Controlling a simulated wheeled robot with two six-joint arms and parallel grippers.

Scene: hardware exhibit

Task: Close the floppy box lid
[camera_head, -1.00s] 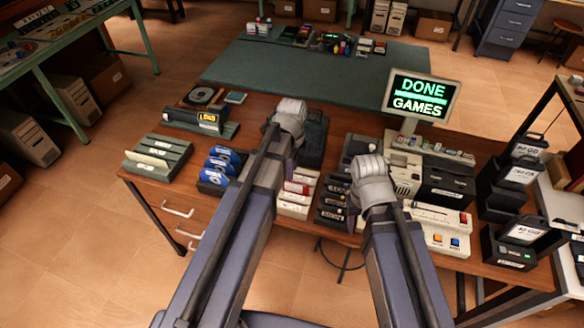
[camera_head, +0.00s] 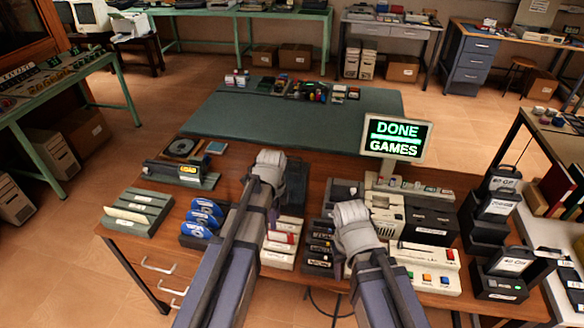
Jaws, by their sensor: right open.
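A black lidded box (camera_head: 432,218) stands on the right half of the wooden table; it may be the floppy box, but I cannot tell for sure or make out its lid position. My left arm reaches over the table's middle, its pale wrist hiding most of my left gripper (camera_head: 271,170); its fingers do not show clearly. My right arm ends left of the black box, apart from it in the picture. My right gripper (camera_head: 352,222) is open, its fingers mostly hidden by the wrist.
Grey-green racks (camera_head: 138,211), blue disks (camera_head: 203,212) and a dark rack (camera_head: 319,245) crowd the front. A beige console (camera_head: 430,262) with coloured buttons lies right of my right arm. A DONE GAMES screen (camera_head: 394,138) stands behind. The green mat (camera_head: 290,118) is mostly clear.

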